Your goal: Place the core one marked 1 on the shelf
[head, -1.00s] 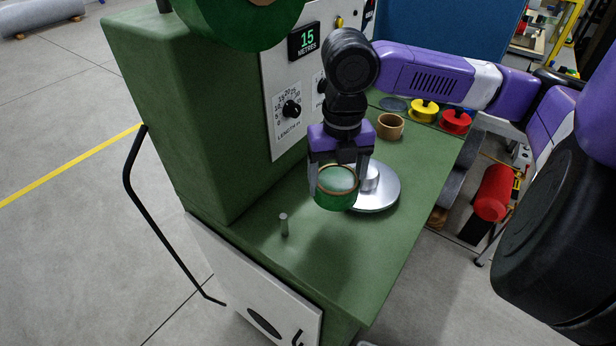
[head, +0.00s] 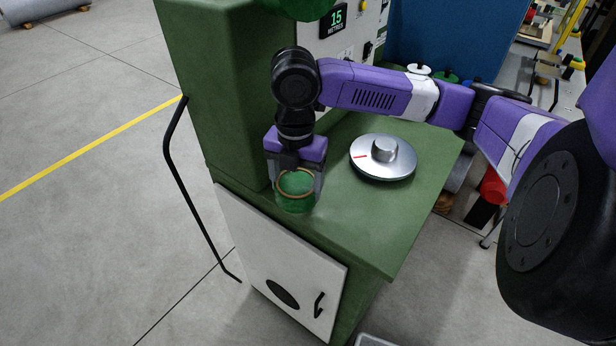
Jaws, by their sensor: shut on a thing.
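My gripper (head: 295,188) is shut on a green roll (head: 296,203) with a tan rim, held upright at the front left of the green machine's table (head: 350,235). The roll looks like a core wound in green; no mark 1 is readable. I cannot tell whether it touches the table. A short metal peg seen earlier at about this place is hidden now. The silver turntable (head: 383,157), with a hub and a red mark, stands empty to the right. I cannot make out the shelf for sure.
The machine's green column (head: 210,90) rises close on the left, with a black bar handle (head: 190,200) beside it. A display (head: 333,20) reads 15 metres. White (head: 418,70) and green (head: 446,76) spools stand behind my arm. The table's right front is clear.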

